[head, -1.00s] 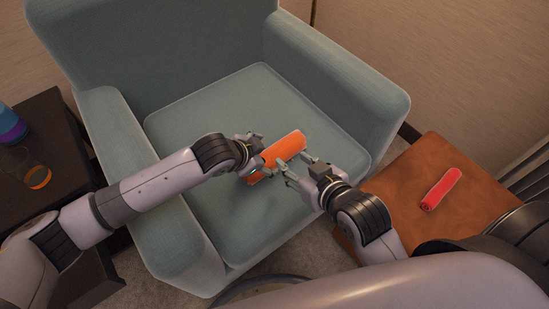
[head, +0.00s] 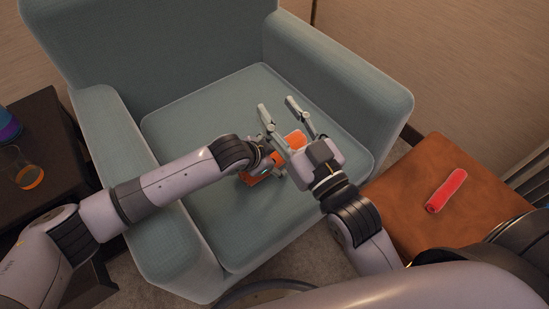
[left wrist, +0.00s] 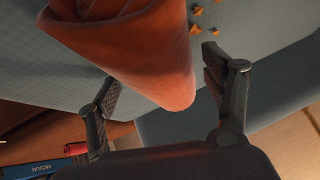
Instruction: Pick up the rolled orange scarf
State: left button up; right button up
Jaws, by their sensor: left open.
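The rolled orange scarf (head: 295,139) lies on the seat of the blue-green armchair, largely hidden by my grippers in the head view. It fills the upper middle of the left wrist view (left wrist: 150,55). My left gripper (head: 268,160) is open at the scarf's left side, with one finger on each side of the roll in the wrist view; I cannot tell whether they touch it. My right gripper (head: 278,104) is open and empty, above the scarf, with its fingers pointing to the chair's back.
The armchair's arms (head: 345,75) rise on both sides of the seat (head: 190,120). A brown table (head: 400,200) with a red roll (head: 446,190) stands at right. A dark side table (head: 45,130) at left holds a glass (head: 28,176) and a blue-purple object (head: 8,125).

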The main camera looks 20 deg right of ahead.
pick_arm(q)
jog(key=c, duration=1.3)
